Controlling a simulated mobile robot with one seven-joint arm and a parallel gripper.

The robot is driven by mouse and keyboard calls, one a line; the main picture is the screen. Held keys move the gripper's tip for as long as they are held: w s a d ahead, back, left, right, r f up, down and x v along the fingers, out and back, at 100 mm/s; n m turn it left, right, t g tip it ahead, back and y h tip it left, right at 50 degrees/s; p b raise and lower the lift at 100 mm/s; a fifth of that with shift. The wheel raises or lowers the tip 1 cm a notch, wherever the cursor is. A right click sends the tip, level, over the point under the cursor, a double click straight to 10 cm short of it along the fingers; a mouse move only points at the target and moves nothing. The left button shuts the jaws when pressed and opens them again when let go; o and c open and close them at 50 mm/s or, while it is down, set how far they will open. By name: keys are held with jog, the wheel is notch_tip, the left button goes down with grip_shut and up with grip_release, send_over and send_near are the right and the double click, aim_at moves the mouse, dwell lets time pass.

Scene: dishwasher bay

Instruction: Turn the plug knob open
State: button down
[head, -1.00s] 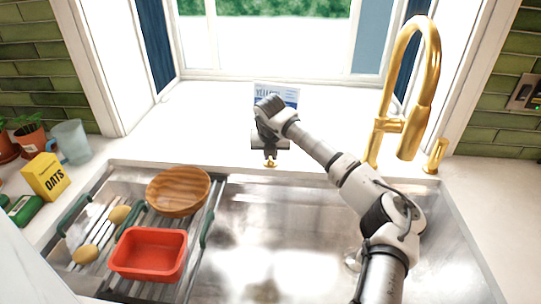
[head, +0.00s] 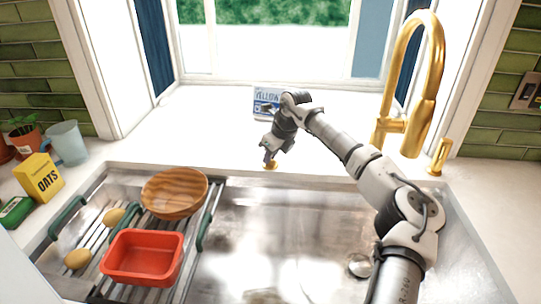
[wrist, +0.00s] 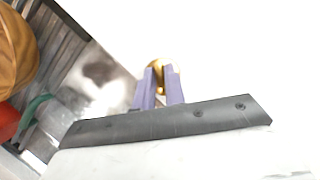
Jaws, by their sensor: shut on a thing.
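The plug knob (head: 271,166) is a small gold knob on the counter behind the back rim of the sink. It also shows in the wrist view (wrist: 159,66), partly hidden between my fingers. My gripper (head: 270,157) reaches down to it from above, tilted in the head view. In the wrist view my gripper (wrist: 160,75) has its two purple fingers close together on either side of the knob, shut on it. The round sink drain (head: 360,266) lies in the basin at the right, beside my arm.
A tall gold faucet (head: 428,90) and a gold lever (head: 438,157) stand at the right. A rack (head: 205,225) over the sink's left holds a wooden bowl (head: 174,192) and a red tub (head: 143,257). A blue-white box (head: 266,103) stands behind my gripper.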

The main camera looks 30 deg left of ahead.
jog(key=n+g+p, duration=0.1)
jog(key=n, duration=0.2)
jog(key=shift+r+n, duration=0.15)
jog(key=shift+n, duration=0.15)
jog(key=shift+n+g+p, duration=0.5)
jog(key=shift+n+g, duration=0.3)
jog(key=shift+n, duration=0.7)
jog(key=c, duration=1.5)
grip_release()
jog(key=shift+o, duration=0.2)
jog(key=shift+w, duration=0.1)
jog(key=b+v, duration=0.2)
jog(key=v, duration=1.1)
jog(key=shift+a+r+b, duration=0.2)
jog(key=shift+r+b, duration=0.1)
jog(key=shift+r, duration=0.1)
